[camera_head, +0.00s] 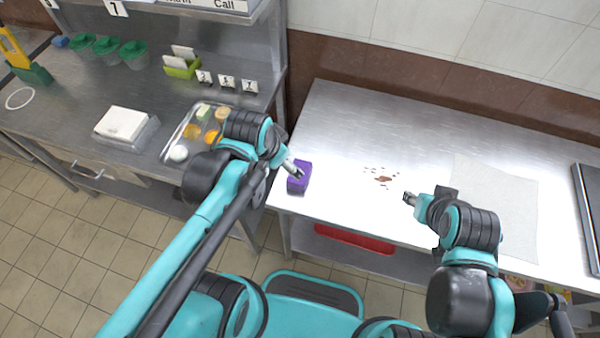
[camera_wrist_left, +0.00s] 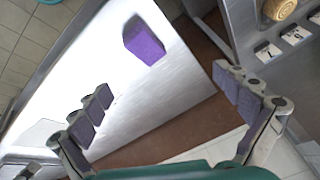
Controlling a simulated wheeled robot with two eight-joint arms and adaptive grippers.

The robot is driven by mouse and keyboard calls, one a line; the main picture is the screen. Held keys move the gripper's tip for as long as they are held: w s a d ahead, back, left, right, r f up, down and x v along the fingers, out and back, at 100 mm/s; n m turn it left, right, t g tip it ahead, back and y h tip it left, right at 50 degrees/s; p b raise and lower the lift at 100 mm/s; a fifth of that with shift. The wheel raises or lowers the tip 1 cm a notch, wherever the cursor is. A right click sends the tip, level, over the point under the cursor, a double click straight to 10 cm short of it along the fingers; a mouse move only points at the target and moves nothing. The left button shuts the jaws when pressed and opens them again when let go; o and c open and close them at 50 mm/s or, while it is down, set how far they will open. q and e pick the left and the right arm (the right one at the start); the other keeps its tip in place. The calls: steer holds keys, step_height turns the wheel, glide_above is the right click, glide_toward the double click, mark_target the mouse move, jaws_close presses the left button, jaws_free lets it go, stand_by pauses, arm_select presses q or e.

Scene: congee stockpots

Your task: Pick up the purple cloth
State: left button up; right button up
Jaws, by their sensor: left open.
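The purple cloth (camera_head: 299,180), a folded block shape, lies on the left front edge of the steel table. It also shows in the left wrist view (camera_wrist_left: 145,42), beyond the fingertips. My left gripper (camera_head: 298,170) is above and close to the cloth in the head view, hiding part of it. In the left wrist view my left gripper (camera_wrist_left: 163,80) has its two padded fingers wide apart, with nothing between them. My right gripper (camera_head: 408,198) is over the table, right of a brown spill (camera_head: 382,178), and its fingers are too small to judge.
The steel table (camera_head: 345,120) is mostly bare, with a pale sheet (camera_head: 495,205) at right and a dark tray (camera_head: 590,200) at its right edge. A gap separates it from the left counter (camera_head: 70,120), which holds a food tray (camera_head: 172,150) and a white box (camera_head: 122,124).

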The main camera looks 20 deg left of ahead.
mark_target(300, 162)
arm_select(q)
steer(key=w+d+f+m+g, duration=0.1)
steer(key=w+f+m, duration=0.1)
steer(key=m, duration=0.2)
steer(key=w+d+f+m+g, duration=0.1)
steer(key=w+f+m+g, duration=0.1)
steer(key=f+m, duration=0.1)
steer(key=w+d+f+m+g, duration=0.1)
steer(key=w+f+m, duration=0.1)
steer(key=f+m, duration=0.1)
steer(key=shift+w+d+f+m+g+p, duration=0.15)
steer(key=shift+w+m+g+p, duration=0.2)
steer(key=shift+m, duration=0.55)
steer(key=shift+w+d+f+m, duration=0.1)
steer(key=shift+w+f+m, duration=0.05)
steer(key=shift+f+m, duration=0.15)
step_height(300, 162, down, 3)
steer(key=shift+r+b, duration=0.2)
steer(key=shift+b, duration=0.35)
step_height(300, 162, down, 6)
steer(key=b, duration=0.2)
steer(key=shift+r+b, duration=0.25)
steer(key=shift+b, duration=0.15)
steer(key=shift+r, duration=0.1)
steer(key=c, duration=1.2)
steer(key=shift+r, duration=0.15)
